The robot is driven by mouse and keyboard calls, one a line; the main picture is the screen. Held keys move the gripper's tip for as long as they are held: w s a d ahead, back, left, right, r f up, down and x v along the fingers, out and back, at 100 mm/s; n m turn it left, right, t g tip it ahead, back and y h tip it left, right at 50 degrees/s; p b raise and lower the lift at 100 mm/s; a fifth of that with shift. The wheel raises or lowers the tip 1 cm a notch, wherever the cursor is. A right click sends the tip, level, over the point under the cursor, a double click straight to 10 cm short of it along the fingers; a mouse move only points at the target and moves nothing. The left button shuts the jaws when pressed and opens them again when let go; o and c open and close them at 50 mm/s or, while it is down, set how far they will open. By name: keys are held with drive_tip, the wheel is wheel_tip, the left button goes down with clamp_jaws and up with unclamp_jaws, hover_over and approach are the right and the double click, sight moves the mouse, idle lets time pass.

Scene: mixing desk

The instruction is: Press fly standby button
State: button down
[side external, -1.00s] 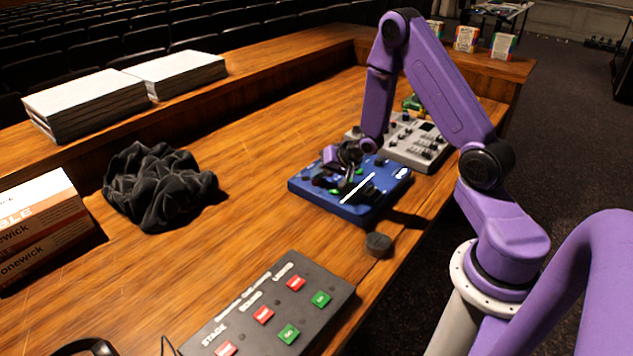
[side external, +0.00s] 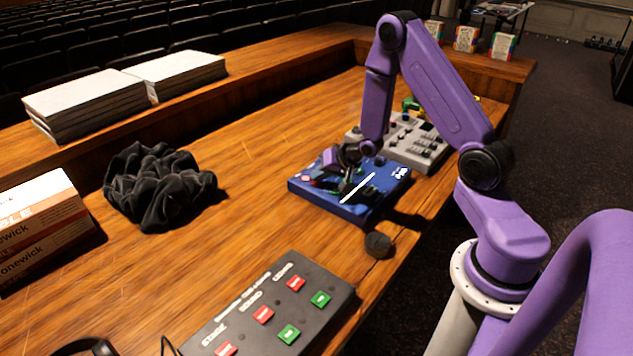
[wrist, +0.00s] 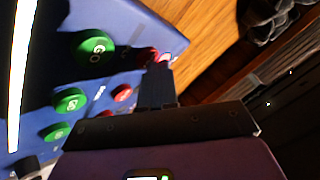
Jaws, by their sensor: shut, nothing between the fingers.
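A blue control panel (side external: 330,204) sits on the desk under my gripper (side external: 347,184). In the wrist view, the panel (wrist: 122,20) carries a large green GO button (wrist: 95,48), smaller green buttons (wrist: 70,100) and a red button (wrist: 123,93). My gripper (wrist: 158,68) is shut and empty, its fingertips at the panel's edge beside another red button (wrist: 148,54) and a small bright red-white spot (wrist: 167,57). The fingers partly hide that area, and I cannot tell whether they touch. I cannot read which button is fly standby.
A grey mixer (side external: 415,143) stands right behind the blue panel. A black button box (side external: 255,335) with red and green buttons lies in front. A dark round knob (side external: 378,245) is near the desk edge. A black cloth (side external: 158,188) lies left, with clear wood between.

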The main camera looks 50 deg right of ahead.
sight(320, 183)
drive_tip(key=shift+r, duration=0.8)
drive_tip(key=shift+r, duration=2.5)
